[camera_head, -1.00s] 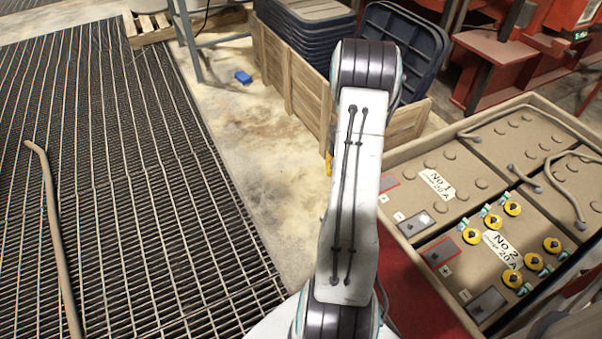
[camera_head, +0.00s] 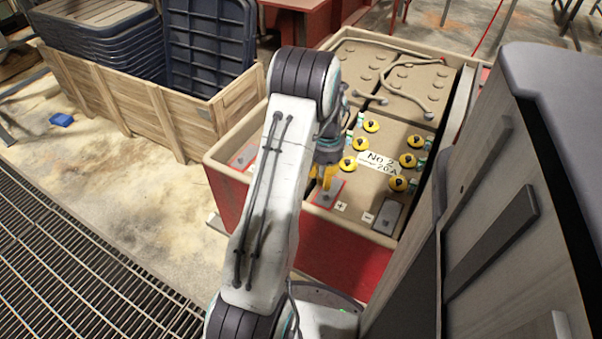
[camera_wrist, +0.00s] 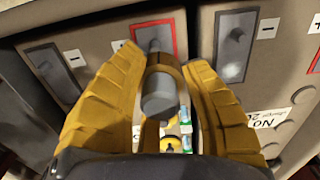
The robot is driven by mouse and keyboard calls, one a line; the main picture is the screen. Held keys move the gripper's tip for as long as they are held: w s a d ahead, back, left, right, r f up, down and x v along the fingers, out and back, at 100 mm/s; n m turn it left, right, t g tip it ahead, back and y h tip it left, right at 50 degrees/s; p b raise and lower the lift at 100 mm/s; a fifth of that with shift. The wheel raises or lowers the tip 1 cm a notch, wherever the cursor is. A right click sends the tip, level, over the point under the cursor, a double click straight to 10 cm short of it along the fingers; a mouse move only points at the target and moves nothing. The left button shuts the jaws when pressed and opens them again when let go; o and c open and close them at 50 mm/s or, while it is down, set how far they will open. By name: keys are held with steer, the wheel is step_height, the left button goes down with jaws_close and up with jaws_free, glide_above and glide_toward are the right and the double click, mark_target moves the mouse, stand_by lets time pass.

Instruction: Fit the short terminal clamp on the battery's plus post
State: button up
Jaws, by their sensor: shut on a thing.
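My gripper (camera_head: 322,178) hangs over the near left corner of the battery marked No 2 (camera_head: 372,140). Its yellow fingers also show in the wrist view (camera_wrist: 160,95), shut on the short terminal clamp (camera_wrist: 160,98), a dark grey cylinder with a brownish ring behind it. Beyond the clamp is the red-framed plus plate (camera_wrist: 142,30); the same plate shows partly behind the fingers in the head view (camera_head: 330,194). The plus post (camera_wrist: 153,44) appears in line with the clamp, partly covered. I cannot tell whether they touch. The minus plate (camera_head: 388,215) lies to the right.
Yellow caps (camera_head: 409,160) stand on the battery. The batteries sit in a red-sided tray (camera_head: 335,252). Cables (camera_head: 405,90) lie on the far batteries. A grey-topped cabinet (camera_head: 510,190) stands close on the right. A wooden crate (camera_head: 175,120) is at the left.

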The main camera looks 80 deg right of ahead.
mark_target(325, 193)
steer(key=shift+s+f+m, duration=0.1)
steer(key=shift+s+m, duration=0.2)
steer(key=shift+s, duration=0.15)
steer(key=shift+n, duration=0.9)
steer(key=shift+f+b, duration=2.2)
steer(key=shift+f, duration=1.4)
steer(key=shift+f, duration=0.15)
steer(key=o, duration=1.2)
